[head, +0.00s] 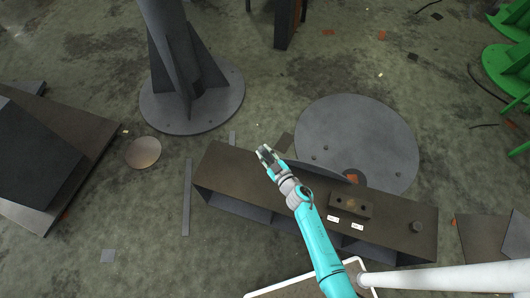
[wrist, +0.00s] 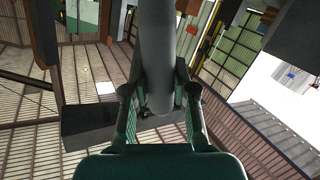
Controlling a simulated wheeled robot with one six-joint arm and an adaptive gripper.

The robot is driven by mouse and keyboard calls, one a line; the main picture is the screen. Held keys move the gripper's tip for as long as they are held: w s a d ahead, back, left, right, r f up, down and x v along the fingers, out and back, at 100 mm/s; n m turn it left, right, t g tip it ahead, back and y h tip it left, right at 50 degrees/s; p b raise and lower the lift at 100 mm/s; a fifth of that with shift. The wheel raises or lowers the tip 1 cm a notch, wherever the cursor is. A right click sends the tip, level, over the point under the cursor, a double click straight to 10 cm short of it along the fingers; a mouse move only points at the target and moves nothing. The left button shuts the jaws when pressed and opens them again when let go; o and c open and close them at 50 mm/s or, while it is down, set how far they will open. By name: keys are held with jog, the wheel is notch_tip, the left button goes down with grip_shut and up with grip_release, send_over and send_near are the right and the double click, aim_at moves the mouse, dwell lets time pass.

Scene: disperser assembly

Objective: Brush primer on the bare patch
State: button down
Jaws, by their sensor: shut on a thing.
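My gripper (head: 265,152) is over the far left part of a long brown bench (head: 225,170). In the head view the held thing is too small to make out. I cannot pick out a bare patch with certainty. A small reddish-orange spot (head: 352,178) shows by the near edge of the large grey disc (head: 357,130).
A block with holes (head: 350,203), two white labels (head: 333,218) and a small dark cylinder (head: 417,227) are on the bench's right half. A finned grey column (head: 180,60) stands behind, left. Dark plates (head: 85,140) lie at left, with a round plate (head: 143,152) on open floor.

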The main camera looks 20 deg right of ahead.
jog(key=shift+f, duration=2.45)
